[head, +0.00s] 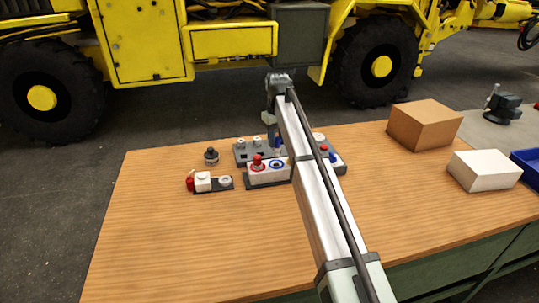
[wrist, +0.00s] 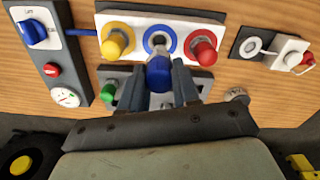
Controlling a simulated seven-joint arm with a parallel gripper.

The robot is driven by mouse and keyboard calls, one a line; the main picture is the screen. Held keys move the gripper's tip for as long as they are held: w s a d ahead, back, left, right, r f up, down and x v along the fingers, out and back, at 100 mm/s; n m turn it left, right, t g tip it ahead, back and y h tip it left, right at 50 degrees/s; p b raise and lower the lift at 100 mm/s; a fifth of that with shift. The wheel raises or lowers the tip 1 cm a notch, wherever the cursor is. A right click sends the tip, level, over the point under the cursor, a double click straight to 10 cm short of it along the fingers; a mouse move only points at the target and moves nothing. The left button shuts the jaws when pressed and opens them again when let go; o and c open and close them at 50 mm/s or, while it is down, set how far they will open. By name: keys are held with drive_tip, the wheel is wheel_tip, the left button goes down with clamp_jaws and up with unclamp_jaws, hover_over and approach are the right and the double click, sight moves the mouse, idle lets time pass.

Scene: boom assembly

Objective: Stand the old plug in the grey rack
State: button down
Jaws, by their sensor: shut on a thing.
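My gripper (wrist: 160,88) is shut on a blue plug (wrist: 158,72), which shows between the two grey fingers. In the head view the blue plug (head: 278,143) is just left of my arm, above or at the grey rack (head: 241,158). I cannot tell whether the held plug touches the rack. The white panel (wrist: 180,22) has an empty blue-ringed socket (wrist: 160,40) between yellow and red plugs.
A switch panel (wrist: 52,52) with a blue knob stands beside the rack. A small module (head: 222,184) with a white block and red plug lies left, near a dark round part (head: 211,156). A cardboard box (head: 424,125) and white box (head: 484,170) stand right. The front-left table is clear.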

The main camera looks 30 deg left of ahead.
drive_tip(key=shift+a, duration=0.1)
idle(0.4)
drive_tip(key=shift+s+a+f, duration=0.1)
drive_tip(key=shift+s+a, duration=0.05)
drive_tip(key=shift+s, duration=0.1)
drive_tip(key=w+a, duration=0.2)
drive_tip(key=a, duration=0.2)
hover_over(267, 151)
drive_tip(key=s+a, duration=0.1)
drive_tip(key=s, duration=0.2)
drive_tip(key=shift+s+f, duration=0.15)
drive_tip(key=shift+f, duration=2.65)
drive_tip(key=shift+f, duration=1.75)
drive_tip(key=c, duration=0.7)
unclamp_jaws()
drive_tip(key=shift+c, duration=0.2)
